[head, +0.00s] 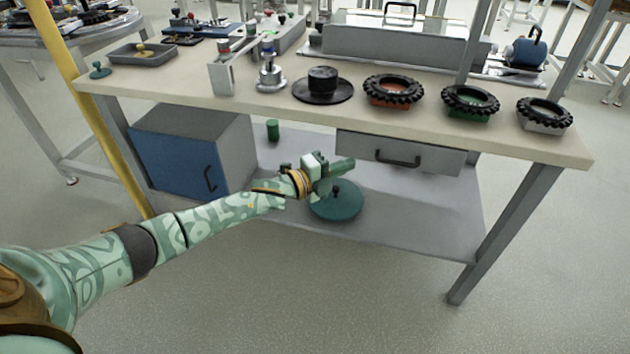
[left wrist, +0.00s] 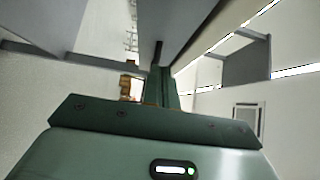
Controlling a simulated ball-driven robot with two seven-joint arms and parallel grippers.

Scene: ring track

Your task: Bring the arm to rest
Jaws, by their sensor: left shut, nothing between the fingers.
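My left arm reaches in from the left in the head view, in front of the workbench. My left gripper (head: 343,166) is shut and empty. In the picture it lies just above a round green lid with a knob (head: 336,202) on the lower shelf; I cannot tell the exact gap. The left wrist view shows the green gripper body and its shut fingers (left wrist: 166,85), with nothing held. My right gripper is not in view.
The bench top (head: 330,110) carries several tyre rings, a black hub (head: 323,84) and a metal fixture (head: 270,72). Below are a blue-doored cabinet (head: 175,165), a grey drawer (head: 400,155), a green cylinder (head: 273,130) and the shelf (head: 420,215). The floor in front is clear.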

